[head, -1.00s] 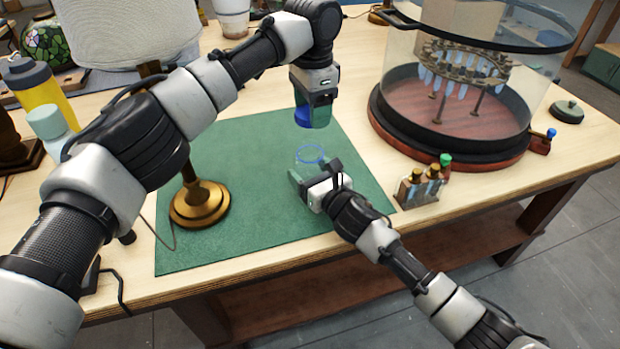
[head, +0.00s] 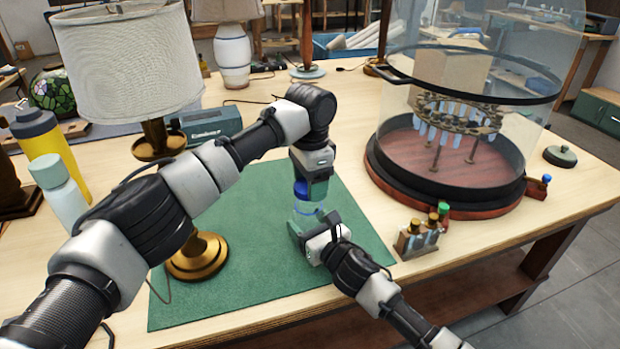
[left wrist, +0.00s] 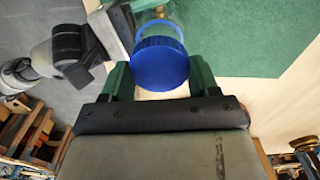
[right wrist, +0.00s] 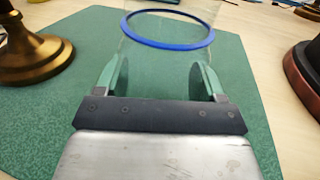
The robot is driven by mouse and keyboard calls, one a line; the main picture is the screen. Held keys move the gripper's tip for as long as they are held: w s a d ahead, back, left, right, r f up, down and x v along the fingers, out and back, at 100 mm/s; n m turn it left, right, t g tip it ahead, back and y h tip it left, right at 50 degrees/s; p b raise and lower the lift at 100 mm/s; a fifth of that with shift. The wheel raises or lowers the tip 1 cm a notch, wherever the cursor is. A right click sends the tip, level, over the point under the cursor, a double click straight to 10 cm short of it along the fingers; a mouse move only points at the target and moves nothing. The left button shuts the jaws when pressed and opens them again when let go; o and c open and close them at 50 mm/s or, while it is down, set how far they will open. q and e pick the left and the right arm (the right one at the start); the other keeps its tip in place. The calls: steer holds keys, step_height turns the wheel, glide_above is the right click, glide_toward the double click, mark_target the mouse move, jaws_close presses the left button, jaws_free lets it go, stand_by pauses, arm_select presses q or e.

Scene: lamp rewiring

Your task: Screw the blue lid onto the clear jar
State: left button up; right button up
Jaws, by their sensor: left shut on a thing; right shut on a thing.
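The blue lid (head: 301,189) is held in my left gripper (head: 311,186), which points down over the mat. The lid's round top faces the camera between the green fingers in the left wrist view (left wrist: 160,63). The clear jar (head: 306,212) stands upright below it, with a blue ring at its mouth, clear in the right wrist view (right wrist: 168,30). My right gripper (head: 305,232) is shut around the jar's sides from the front. The lid is just above the jar's mouth; I cannot tell whether they touch. The lid does not show in the right wrist view.
The jar is on a green mat (head: 240,285). A brass-based lamp (head: 195,257) stands left, near my left arm. A glass-covered display (head: 450,180) and a small bottle rack (head: 418,240) are at right. The mat's front part is clear.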

stand_by(0.3)
arm_select(q)
steer(key=shift+f, duration=0.9)
steer(key=shift+f, duration=0.55)
